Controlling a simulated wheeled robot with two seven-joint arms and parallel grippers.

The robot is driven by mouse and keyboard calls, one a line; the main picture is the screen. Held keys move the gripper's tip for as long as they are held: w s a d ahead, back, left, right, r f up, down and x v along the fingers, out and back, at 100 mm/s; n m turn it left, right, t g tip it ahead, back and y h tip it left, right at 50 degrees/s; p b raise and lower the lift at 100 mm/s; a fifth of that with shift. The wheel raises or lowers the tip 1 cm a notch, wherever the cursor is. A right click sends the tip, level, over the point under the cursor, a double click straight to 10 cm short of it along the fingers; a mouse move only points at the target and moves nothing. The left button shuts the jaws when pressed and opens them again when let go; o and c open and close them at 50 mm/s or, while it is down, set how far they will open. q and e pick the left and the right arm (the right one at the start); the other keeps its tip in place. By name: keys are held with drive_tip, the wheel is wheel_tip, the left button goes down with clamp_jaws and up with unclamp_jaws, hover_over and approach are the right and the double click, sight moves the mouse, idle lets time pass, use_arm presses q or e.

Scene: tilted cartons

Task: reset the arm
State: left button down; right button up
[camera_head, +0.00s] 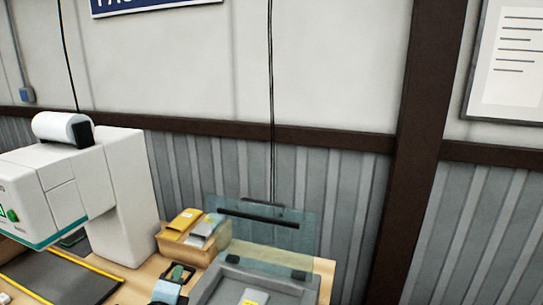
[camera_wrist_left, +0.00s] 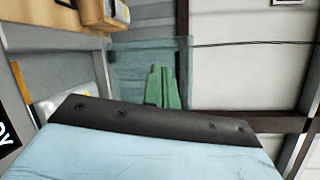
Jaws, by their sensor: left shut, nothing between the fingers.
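My left gripper (camera_wrist_left: 162,90) shows in the left wrist view. Its green fingers are together and empty, beyond a pale blue body with a dark band. The fingers appear in front of a clear teal lid (camera_wrist_left: 125,62), apparently without touching anything. In the head view the teal lid (camera_head: 270,228) stands upright over a grey machine (camera_head: 228,284) at the bottom. My right gripper is in neither view.
A large white machine (camera_head: 130,195) with a roll on top stands at the left, beside a dark mat (camera_head: 55,278). An open carton (camera_head: 180,245) with yellow and grey packets sits beside the lid. A corrugated wall (camera_head: 350,190) and a brown post (camera_head: 415,150) stand behind.

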use_arm(q)
drive_tip(key=s+f+n+g, duration=0.4)
drive_tip(key=s+n, duration=0.2)
drive_tip(key=s, duration=0.5)
drive_tip(key=s+f+n+g+h, duration=0.1)
drive_tip(key=s+f+n+g, duration=0.2)
drive_tip(key=s+n+g, duration=0.55)
drive_tip(key=s+f+n+g, duration=0.1)
drive_tip(key=s+f+n, duration=0.35)
drive_tip(key=s, duration=0.95)
wheel_tip(320, 180, down, 34)
drive_tip(key=b, duration=1)
drive_tip(key=s+a+f+g+b, duration=0.1)
drive_tip(key=s+f+b, duration=0.2)
drive_tip(key=s+f, duration=0.5)
drive_tip(key=s+a+f+g+b, duration=0.1)
drive_tip(key=s+f+b, duration=0.3)
drive_tip(key=s+f, duration=0.5)
wheel_tip(320, 180, down, 6)
drive_tip(key=shift+a+r, duration=0.15)
drive_tip(key=shift+a, duration=0.1)
